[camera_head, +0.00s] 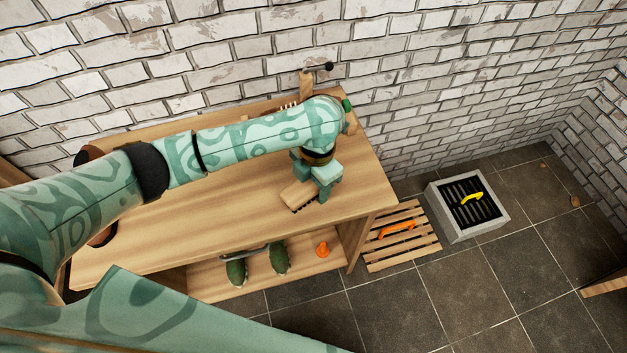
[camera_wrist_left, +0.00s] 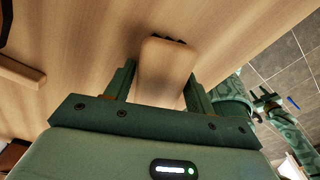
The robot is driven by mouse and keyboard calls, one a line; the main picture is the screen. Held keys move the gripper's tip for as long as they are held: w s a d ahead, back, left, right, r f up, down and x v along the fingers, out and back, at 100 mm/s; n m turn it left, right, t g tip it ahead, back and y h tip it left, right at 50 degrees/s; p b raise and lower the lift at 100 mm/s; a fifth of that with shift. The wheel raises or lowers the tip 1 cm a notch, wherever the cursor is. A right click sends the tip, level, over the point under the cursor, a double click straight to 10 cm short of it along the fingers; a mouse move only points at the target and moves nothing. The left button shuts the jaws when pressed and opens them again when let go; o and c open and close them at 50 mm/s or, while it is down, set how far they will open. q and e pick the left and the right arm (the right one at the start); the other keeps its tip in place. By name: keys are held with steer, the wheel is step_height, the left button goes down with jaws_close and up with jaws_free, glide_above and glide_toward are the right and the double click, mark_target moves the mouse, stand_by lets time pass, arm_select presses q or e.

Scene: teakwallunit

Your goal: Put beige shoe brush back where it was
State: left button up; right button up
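The beige shoe brush (camera_head: 298,195) is at the wooden table's right part, its dark bristles facing down. In the left wrist view the brush (camera_wrist_left: 166,72) lies between the two fingers, which sit close along its sides. My left gripper (camera_head: 318,184) reaches down from above and appears shut on the brush. I cannot tell whether the bristles touch the tabletop (camera_head: 215,205). Part of my right arm shows at the right of the left wrist view, with what looks like my right gripper (camera_wrist_left: 267,104), too small to read.
Behind my left arm, a light-bristled brush (camera_head: 290,106), a wooden item with a black knob (camera_head: 306,84) and a green-topped item (camera_head: 347,105) stand near the brick wall. Green shoes (camera_head: 279,258) and an orange object (camera_head: 322,249) sit on the lower shelf. The tabletop's front is clear.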

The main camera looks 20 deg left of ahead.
arm_select(q)
steer(key=shift+o, duration=0.2)
step_height(320, 180, up, 12)
steer(key=p, duration=0.6)
steer(key=shift+w+d+r, duration=0.15)
steer(key=shift+w+d, duration=0.1)
arm_select(e)
step_height(320, 180, up, 6)
steer(key=w, duration=0.2)
steer(key=shift+w+t, duration=0.2)
steer(key=shift+t, duration=0.1)
